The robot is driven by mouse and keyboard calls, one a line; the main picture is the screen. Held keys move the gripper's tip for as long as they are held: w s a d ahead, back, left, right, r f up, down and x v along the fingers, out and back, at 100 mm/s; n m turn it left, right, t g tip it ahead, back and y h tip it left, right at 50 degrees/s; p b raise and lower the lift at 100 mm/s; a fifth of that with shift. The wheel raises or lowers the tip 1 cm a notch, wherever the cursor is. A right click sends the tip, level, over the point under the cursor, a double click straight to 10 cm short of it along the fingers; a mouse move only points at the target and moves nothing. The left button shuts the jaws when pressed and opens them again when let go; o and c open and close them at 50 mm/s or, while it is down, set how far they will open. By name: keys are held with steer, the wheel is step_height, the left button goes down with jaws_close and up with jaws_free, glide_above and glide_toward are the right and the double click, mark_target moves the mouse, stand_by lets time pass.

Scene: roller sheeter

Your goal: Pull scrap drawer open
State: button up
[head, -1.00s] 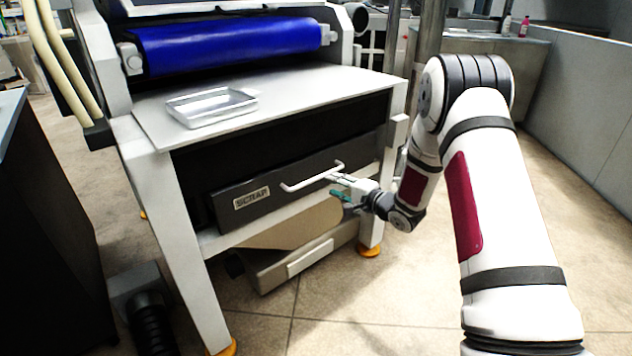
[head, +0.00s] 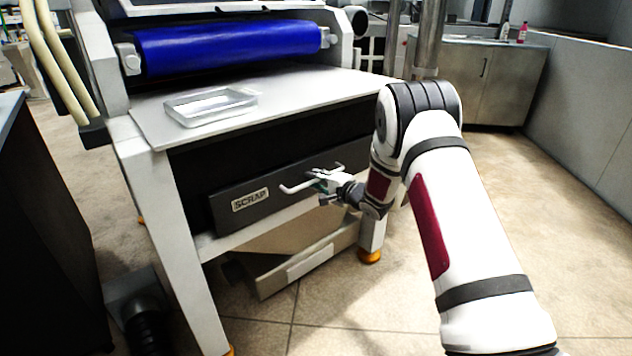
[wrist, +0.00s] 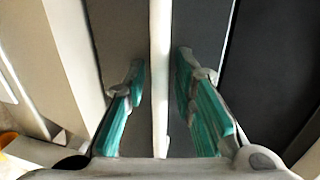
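The scrap drawer (head: 225,203) has a dark front with a "SCRAP" label (head: 251,199) and sits under the machine's work surface. It looks closed, though my arm covers its right end. Its pale bar handle (head: 296,188) stands out from the front. My gripper (head: 324,184) is at the right part of the handle. In the wrist view, the handle (wrist: 160,60) runs between the two green-padded fingers of my gripper (wrist: 160,80). The fingers are apart, with a gap on each side of the bar.
A clear shallow tray (head: 211,106) lies on the work surface (head: 300,88) above the drawer. A blue roller (head: 235,45) is behind it. A grey bin (head: 300,262) sits below the drawer between the machine's legs. The tiled floor (head: 400,310) in front is free.

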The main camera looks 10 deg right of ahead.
jaws_close()
steer(key=f+p+v, duration=0.2)
steer(key=p+v, duration=0.2)
steer(key=v, duration=0.8)
steer(key=s+f+p+v, duration=0.1)
steer(key=f+p+v, duration=0.2)
steer(key=v, duration=1)
steer(key=p, duration=0.2)
steer(key=shift+s+p, duration=0.2)
steer(key=shift+p, duration=0.1)
steer(key=shift+d, duration=0.15)
steer(key=shift+o, duration=2.1)
jaws_free()
